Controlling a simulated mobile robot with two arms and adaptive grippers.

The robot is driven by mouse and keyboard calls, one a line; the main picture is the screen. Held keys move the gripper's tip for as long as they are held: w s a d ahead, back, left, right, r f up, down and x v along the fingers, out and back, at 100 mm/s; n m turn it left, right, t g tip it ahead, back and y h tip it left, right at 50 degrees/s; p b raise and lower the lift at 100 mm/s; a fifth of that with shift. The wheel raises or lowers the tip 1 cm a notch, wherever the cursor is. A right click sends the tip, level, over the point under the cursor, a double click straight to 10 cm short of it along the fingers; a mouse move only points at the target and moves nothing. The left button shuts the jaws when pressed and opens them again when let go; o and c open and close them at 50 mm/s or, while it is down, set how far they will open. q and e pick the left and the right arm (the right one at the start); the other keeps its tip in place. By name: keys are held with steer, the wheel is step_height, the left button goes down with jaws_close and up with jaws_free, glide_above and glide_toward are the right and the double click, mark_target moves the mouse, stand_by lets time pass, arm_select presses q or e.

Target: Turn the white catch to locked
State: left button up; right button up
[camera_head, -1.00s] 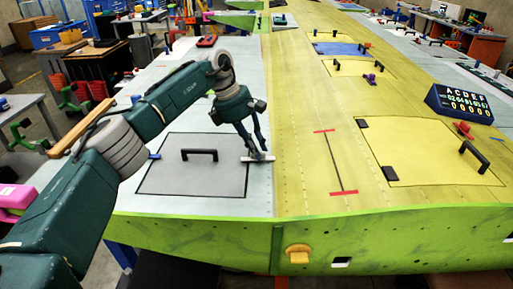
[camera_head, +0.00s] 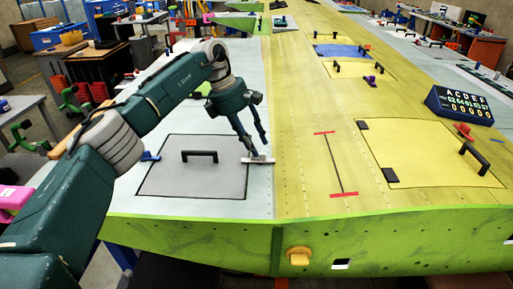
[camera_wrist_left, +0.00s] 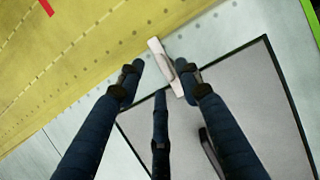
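The white catch (camera_head: 262,160) is a short pale bar lying across the right edge of the grey panel (camera_head: 172,180), over the dark outline. In the left wrist view the white catch (camera_wrist_left: 157,47) shows between my fingers and crosses the panel's edge. My left gripper (camera_head: 258,147) points down at the catch from above. In the wrist view the left gripper (camera_wrist_left: 160,75) has its two outer fingers apart, one on each side of the bar, with a third finger below. Whether they touch it is unclear. My right gripper is out of view.
A black handle (camera_head: 200,156) stands on the grey panel, left of the gripper. A blue piece (camera_head: 150,156) sits at the panel's left edge. The yellow skin (camera_head: 300,120) to the right is mostly flat, with a red-ended line marking (camera_head: 335,165).

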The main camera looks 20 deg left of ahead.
arm_select(q)
steer(key=v, duration=0.9)
steer(key=shift+r, duration=0.3)
